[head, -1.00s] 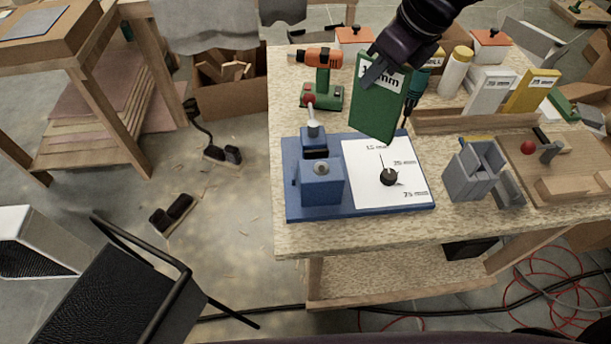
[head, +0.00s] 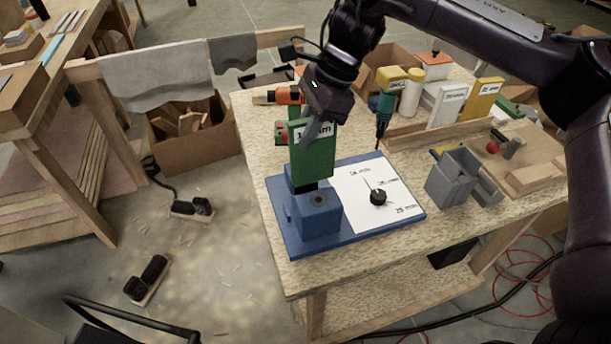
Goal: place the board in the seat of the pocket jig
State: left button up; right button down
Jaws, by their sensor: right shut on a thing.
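The green board (head: 316,160) has a white label ending in "mm", partly covered by my gripper. My right gripper (head: 318,128) is shut on the board's upper end and holds it upright. The blue pocket jig (head: 268,190) lies on the bench, with a raised block (head: 314,218) at its left and a white dial plate (head: 392,200) with a black knob at its right. The board's lower end is at the dark slot behind the block. I cannot tell whether it is fully down in the seat. My left gripper is out of view.
A white board (head: 446,104) and a yellow board (head: 482,101) stand in a wooden rack behind the jig. An orange drill (head: 290,95) is behind the green board, and a yellow-teal drill (head: 390,98) is right of it. A grey holder (head: 452,178) stands right of the jig.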

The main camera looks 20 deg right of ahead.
send_over(299, 183)
jog(key=d, duration=0.2)
jog(key=f, duration=0.5)
jog(key=shift+w+a+f, duration=0.25)
jog(key=shift+w+f, duration=0.1)
jog(key=shift+w, duration=0.05)
jog(key=shift+f, duration=2.4)
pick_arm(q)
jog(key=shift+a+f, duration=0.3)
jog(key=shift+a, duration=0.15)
pick_arm(e)
jog(key=shift+d, duration=0.1)
jog(key=c, duration=1.4)
grip_release()
jog(key=shift+c, duration=0.2)
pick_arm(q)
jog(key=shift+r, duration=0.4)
pick_arm(e)
jog(key=v, duration=1.2)
